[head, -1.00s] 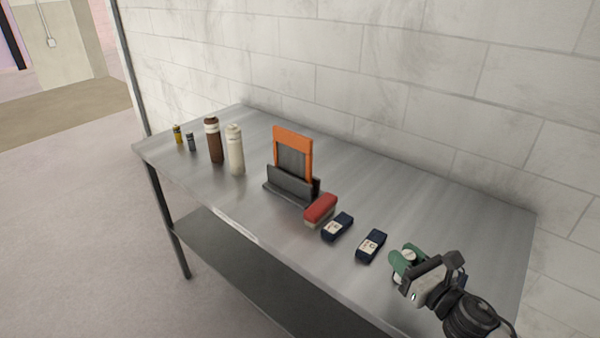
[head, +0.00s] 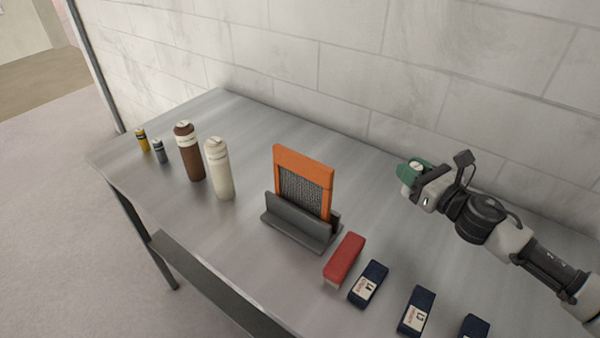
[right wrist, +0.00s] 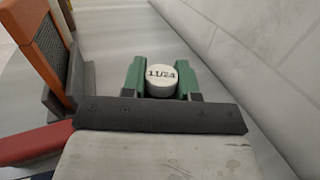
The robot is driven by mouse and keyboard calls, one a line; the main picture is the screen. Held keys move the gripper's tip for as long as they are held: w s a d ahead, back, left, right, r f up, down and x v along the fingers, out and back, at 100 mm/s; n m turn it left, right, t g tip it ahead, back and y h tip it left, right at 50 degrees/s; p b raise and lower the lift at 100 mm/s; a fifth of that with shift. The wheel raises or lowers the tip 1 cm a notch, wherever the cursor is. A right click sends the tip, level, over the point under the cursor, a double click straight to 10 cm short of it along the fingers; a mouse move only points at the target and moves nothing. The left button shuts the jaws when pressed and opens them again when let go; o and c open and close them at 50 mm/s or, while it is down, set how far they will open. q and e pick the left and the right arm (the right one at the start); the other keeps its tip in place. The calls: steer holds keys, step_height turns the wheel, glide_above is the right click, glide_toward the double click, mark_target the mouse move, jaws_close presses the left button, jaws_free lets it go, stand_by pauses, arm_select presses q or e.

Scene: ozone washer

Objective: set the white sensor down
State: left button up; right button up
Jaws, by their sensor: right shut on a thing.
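My right gripper (head: 413,172) comes in from the right above the back right part of the steel table, near the wall. Its green fingers are shut on the white sensor (head: 418,168). In the right wrist view the sensor (right wrist: 161,81) is a round white piece with dark printed marks on its top, held between the two green fingers (right wrist: 160,84). The fingers hide its sides, and I cannot tell whether its underside touches the table. My left gripper is not in view.
The steel table (head: 255,125) holds a dark stand (head: 290,229) with an orange-framed panel (head: 304,155), a red block (head: 345,258), three dark blue boxes (head: 368,284), a brown bottle (head: 188,155), a cream bottle (head: 219,172) and two small vials (head: 160,151). Bare table lies between stand and gripper.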

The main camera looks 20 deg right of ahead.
steer(key=shift+w+a+r, duration=0.1)
steer(key=shift+w, duration=0.2)
steer(key=w+a+f, duration=0.2)
steer(key=w+a+f+p, duration=0.1)
steer(key=w+a+f, duration=0.1)
steer(key=a, duration=0.1)
steer(key=w+a+f+p, duration=0.1)
steer(key=w+a+f, duration=0.2)
steer(key=shift+a, duration=0.1)
step_height(320, 180, down, 2)
steer(key=shift+f, duration=0.25)
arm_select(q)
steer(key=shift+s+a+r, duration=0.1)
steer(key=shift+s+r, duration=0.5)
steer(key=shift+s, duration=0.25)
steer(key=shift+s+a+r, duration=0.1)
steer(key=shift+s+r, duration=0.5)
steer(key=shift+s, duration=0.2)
arm_select(e)
steer(key=shift+f, duration=0.5)
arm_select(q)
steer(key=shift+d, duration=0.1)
